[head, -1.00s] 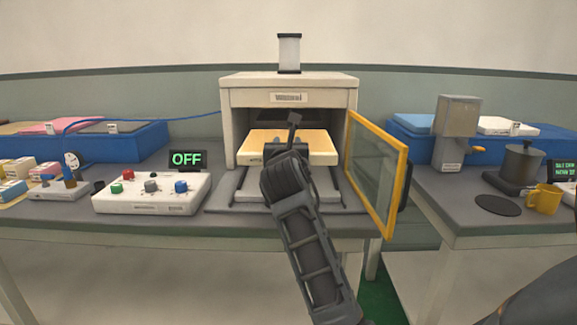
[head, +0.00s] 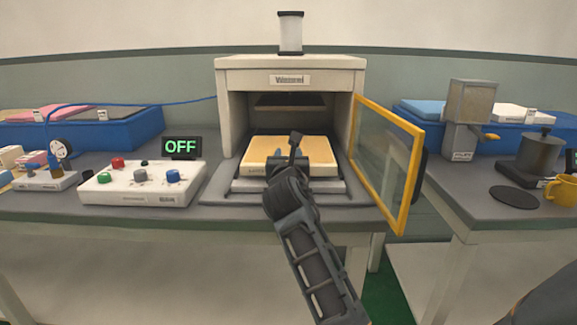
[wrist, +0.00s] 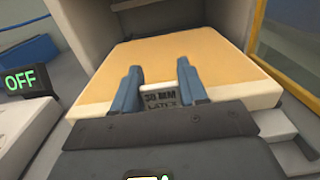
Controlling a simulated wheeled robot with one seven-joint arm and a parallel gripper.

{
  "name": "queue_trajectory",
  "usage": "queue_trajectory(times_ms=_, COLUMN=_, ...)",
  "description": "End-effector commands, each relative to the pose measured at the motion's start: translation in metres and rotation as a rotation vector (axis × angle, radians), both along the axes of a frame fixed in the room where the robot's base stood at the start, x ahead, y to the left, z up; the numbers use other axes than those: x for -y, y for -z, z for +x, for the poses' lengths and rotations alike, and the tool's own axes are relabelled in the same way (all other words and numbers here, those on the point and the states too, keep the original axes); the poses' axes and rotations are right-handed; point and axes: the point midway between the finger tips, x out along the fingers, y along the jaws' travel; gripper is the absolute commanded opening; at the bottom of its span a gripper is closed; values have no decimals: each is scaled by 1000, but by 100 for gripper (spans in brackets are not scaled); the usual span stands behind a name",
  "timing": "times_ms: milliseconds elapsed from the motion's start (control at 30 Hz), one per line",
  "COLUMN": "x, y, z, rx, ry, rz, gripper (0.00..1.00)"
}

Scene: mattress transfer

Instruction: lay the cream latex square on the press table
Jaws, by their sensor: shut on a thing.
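The cream latex square (head: 262,150) has a pale tan top and lies level in the mouth of the press (head: 290,63). It also fills the middle of the wrist view (wrist: 160,50). My gripper (head: 292,163) is at its front edge; in the wrist view its two blue-grey fingers (wrist: 160,85) stand either side of a tab lettered "30 MM LATEX" and are shut on it. The press table (head: 236,186) shows as a pale rim under the square's front. Most of it is hidden, and I cannot tell whether the square touches it.
The press door (head: 385,160), glass with a yellow frame, stands open on the right, close to my arm. A control box (head: 140,187) with coloured knobs and an "OFF" display (head: 181,147) is on the left. A dark upper plate (head: 290,101) hangs above the square.

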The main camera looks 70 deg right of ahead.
Motion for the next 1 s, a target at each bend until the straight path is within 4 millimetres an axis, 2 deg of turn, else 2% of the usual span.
queue_trajectory(times_ms=33, x=0, y=11, z=0, rx=-2, ry=0, rz=0, gripper=2)
queue_trajectory(times_ms=100, x=0, y=15, z=0, rx=-1, ry=0, rz=-2, gripper=2)
queue_trajectory(times_ms=300, x=0, y=14, z=0, rx=0, ry=0, rz=-1, gripper=2)
queue_trajectory(times_ms=333, x=0, y=15, z=0, rx=0, ry=0, rz=0, gripper=44)
queue_trajectory(times_ms=567, x=0, y=15, z=0, rx=0, ry=0, rz=0, gripper=66)
queue_trajectory(times_ms=867, x=-2, y=15, z=-1, rx=0, ry=-1, rz=0, gripper=68)
queue_trajectory(times_ms=1000, x=-15, y=15, z=-6, rx=0, ry=-2, rz=1, gripper=68)
